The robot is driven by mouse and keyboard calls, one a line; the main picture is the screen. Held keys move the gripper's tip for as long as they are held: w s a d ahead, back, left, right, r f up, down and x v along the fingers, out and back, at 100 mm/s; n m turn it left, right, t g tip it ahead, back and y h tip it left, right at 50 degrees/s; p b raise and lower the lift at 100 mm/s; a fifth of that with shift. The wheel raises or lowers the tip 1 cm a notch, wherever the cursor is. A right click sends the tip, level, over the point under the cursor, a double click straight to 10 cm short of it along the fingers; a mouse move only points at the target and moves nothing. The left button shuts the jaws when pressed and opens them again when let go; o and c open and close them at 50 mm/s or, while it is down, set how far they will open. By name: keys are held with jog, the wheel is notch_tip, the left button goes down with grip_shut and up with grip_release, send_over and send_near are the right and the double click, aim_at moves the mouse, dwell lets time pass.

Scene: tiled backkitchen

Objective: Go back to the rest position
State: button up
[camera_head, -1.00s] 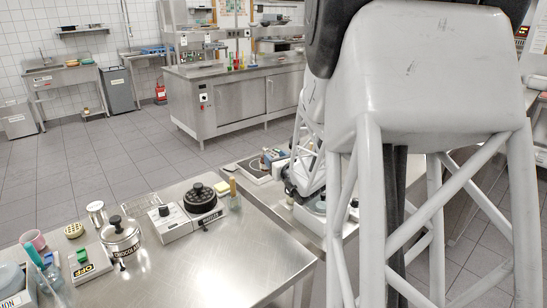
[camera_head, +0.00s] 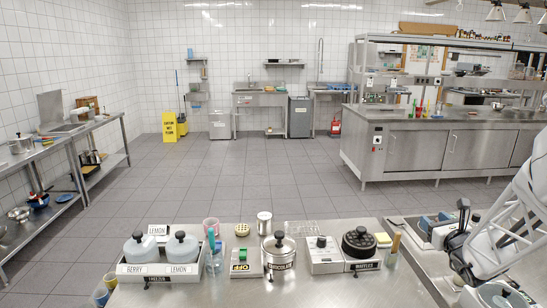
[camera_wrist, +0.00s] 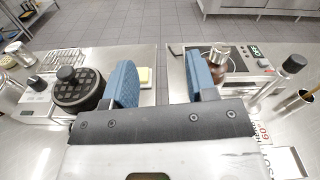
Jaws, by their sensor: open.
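My gripper shows in the wrist view (camera_wrist: 160,85) with its two blue fingers spread apart. Nothing is between the fingers. In the head view my arm is at the right edge, over the right-hand counter, and its fingers (camera_head: 460,215) are small there. The gripper is clear of the black waffle maker (camera_head: 360,243), which stands to its left and also shows in the wrist view (camera_wrist: 80,92).
The steel counter (camera_head: 330,288) holds a berry and lemon freezer unit (camera_head: 158,262), a chocolate pot (camera_head: 279,252), a switch box marked OFF (camera_head: 245,264) and a metal can (camera_head: 264,222). A yellow sponge (camera_head: 383,240) lies by the waffle maker. The tiled floor beyond is open.

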jog(key=s+a+r+n+g+y, duration=0.25)
jog(key=a+n, duration=0.35)
jog(key=a, duration=0.4)
jog(key=s+a+r+n+g+y, duration=0.1)
jog(key=s+a+n+g+y, duration=0.25)
jog(key=a+n, duration=0.4)
jog(key=s+a+r+n+g+y, duration=0.1)
jog(key=s+a+n+g+y, duration=0.3)
jog(key=a, duration=0.7)
jog(key=s+a+n+g+h, duration=0.2)
jog(key=s+n+h, duration=0.3)
jog(key=s+n, duration=0.3)
jog(key=s+a+n+g+h, duration=0.1)
jog(key=s+n+g+h, duration=0.2)
jog(key=s, duration=1)
jog(key=shift+a+n+h, duration=0.4)
jog(key=shift+n+h, duration=0.7)
jog(key=shift+n, duration=1.75)
